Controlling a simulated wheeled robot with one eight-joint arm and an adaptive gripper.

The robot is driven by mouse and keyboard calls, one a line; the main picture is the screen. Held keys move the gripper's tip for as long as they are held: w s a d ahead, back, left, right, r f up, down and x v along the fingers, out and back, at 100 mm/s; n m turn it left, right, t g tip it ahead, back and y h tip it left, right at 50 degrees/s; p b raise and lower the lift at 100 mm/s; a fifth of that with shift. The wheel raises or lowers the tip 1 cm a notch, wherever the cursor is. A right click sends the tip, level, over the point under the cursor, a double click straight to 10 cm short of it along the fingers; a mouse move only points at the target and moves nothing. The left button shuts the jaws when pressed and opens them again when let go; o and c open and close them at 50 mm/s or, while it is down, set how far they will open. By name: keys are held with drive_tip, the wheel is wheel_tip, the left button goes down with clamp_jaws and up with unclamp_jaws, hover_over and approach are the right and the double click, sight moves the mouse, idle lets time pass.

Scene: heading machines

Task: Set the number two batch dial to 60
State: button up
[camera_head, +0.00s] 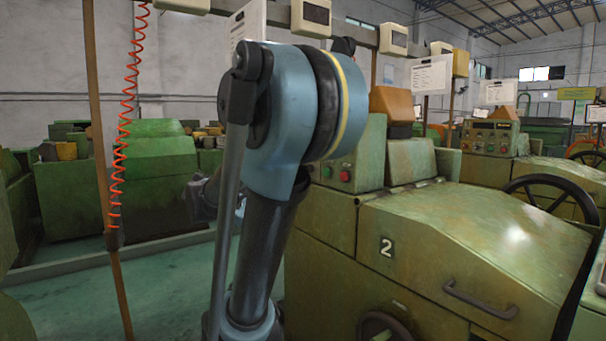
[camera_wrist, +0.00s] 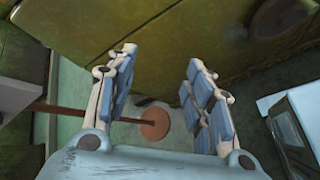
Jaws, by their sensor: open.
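The green machine marked with a "2" plate (camera_head: 386,246) fills the right half of the head view. Its control box (camera_head: 345,165) carries a red and a green button. I cannot make out a batch dial in either view; my own arm covers the left part of this machine. My gripper (camera_wrist: 160,60) is open and empty in the wrist view, its two blue-padded fingers apart. Behind the fingers is a green machine surface (camera_wrist: 145,30). No dial shows between or near the fingers. I cannot tell my gripper clearly in the head view.
A dark handle (camera_head: 480,302) and a black handwheel (camera_head: 550,200) stand out from the machine at the right. A brown post with a red coiled cable (camera_head: 124,120) stands at the left. A brown round base (camera_wrist: 155,124) shows on the floor. Green floor (camera_head: 165,290) is open at the left.

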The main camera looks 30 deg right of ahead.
drive_tip(key=w+d+r+n+h, duration=0.4)
drive_tip(key=w+r+n+h, duration=0.25)
drive_tip(key=w+r, duration=0.5)
drive_tip(key=d+r, duration=0.1)
drive_tip(key=d, duration=1.6)
drive_tip(key=shift+s+d+r+m+h, duration=0.15)
drive_tip(key=shift+s+r+m+h, duration=0.15)
drive_tip(key=shift+r+m+h, duration=0.1)
drive_tip(key=c, duration=1)
